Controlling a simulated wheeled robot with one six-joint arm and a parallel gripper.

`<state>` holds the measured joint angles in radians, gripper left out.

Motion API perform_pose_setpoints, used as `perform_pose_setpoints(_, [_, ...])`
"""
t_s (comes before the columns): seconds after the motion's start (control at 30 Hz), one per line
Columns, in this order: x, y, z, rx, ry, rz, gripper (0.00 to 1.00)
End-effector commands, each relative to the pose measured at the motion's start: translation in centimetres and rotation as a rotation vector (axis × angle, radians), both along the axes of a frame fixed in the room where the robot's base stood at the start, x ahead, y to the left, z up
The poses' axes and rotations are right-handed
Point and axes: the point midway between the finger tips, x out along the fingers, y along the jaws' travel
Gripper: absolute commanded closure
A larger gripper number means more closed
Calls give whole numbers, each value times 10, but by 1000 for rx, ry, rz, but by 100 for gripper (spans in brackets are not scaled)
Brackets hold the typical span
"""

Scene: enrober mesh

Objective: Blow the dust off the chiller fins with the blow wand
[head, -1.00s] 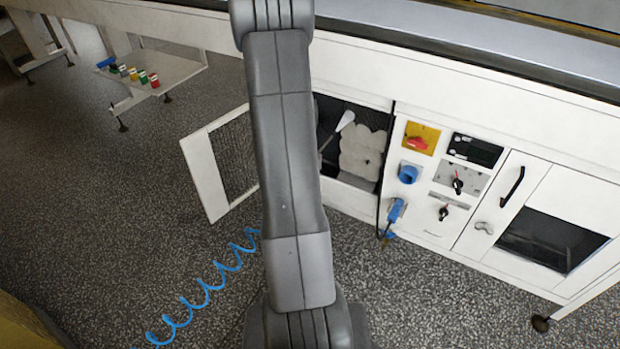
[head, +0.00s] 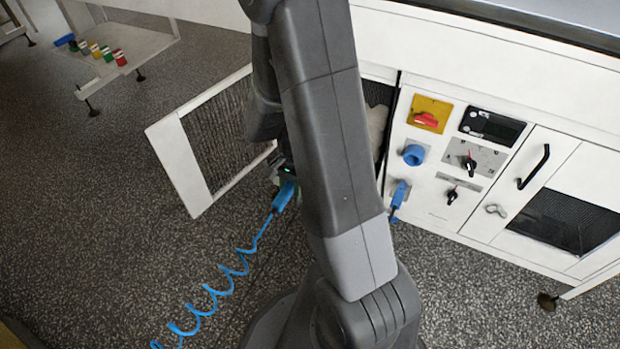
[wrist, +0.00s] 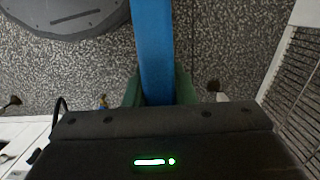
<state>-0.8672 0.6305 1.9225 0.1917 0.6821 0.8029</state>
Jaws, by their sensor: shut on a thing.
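The blue blow wand (head: 284,196) is in my gripper, with a coiled blue hose running from it down to the left. My gripper (wrist: 160,92) has green fingers shut on the wand, which also shows in the wrist view (wrist: 153,45). In the head view my gripper is partly hidden behind my arm, in front of the cabinet beside the open grille door (head: 215,140). The open bay (head: 379,94) is mostly covered by my arm. A pale lumpy mass (head: 375,125) shows at its right side. I cannot make out the fins or the wand's tip.
The open door juts out left of the bay; its grille is close on the right in the wrist view (wrist: 300,88). Right of the bay are a red switch (head: 426,119), a blue socket (head: 413,155) and a closed door handle (head: 534,167). Speckled floor (head: 100,230) is clear at left.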

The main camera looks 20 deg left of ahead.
Motion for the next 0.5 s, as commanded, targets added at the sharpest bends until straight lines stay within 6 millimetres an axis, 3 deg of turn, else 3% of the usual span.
perform_pose_setpoints(0.17, [-3, 3, -2, 0, 0, 12, 100])
perform_pose_setpoints(0.5, [35, 0, -2, -1, 0, 9, 100])
